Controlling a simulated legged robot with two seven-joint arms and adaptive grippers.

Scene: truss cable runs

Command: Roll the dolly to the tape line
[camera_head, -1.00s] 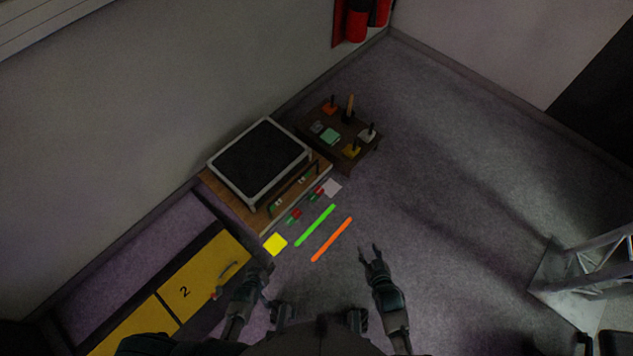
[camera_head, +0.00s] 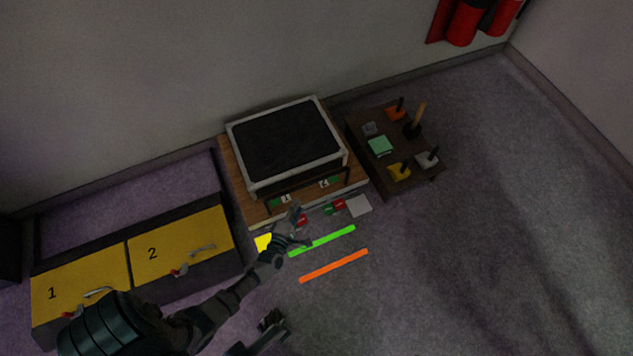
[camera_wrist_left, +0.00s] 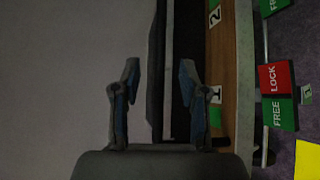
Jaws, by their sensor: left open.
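The dolly (camera_head: 236,180) is a wooden deck by the back wall, carrying a black-topped, grey-framed case (camera_head: 285,140). Red and green tabs lie along its front edge; in the left wrist view a red LOCK tab (camera_wrist_left: 276,78) sits between green FREE tabs. A green tape line (camera_head: 325,240) and an orange tape line (camera_head: 335,265) lie on the floor in front. My left gripper (camera_head: 301,227) is open and empty near the dolly's front edge. In the left wrist view, its open fingers (camera_wrist_left: 159,80) appear over the case's edge.
A dark low stand (camera_head: 388,180) with small handled items is right of the dolly. Yellow-fronted drawers 1 (camera_head: 80,280) and 2 (camera_head: 180,240) are at left. Yellow (camera_head: 263,242) and white (camera_head: 358,206) squares lie on the floor. Floor at right is clear.

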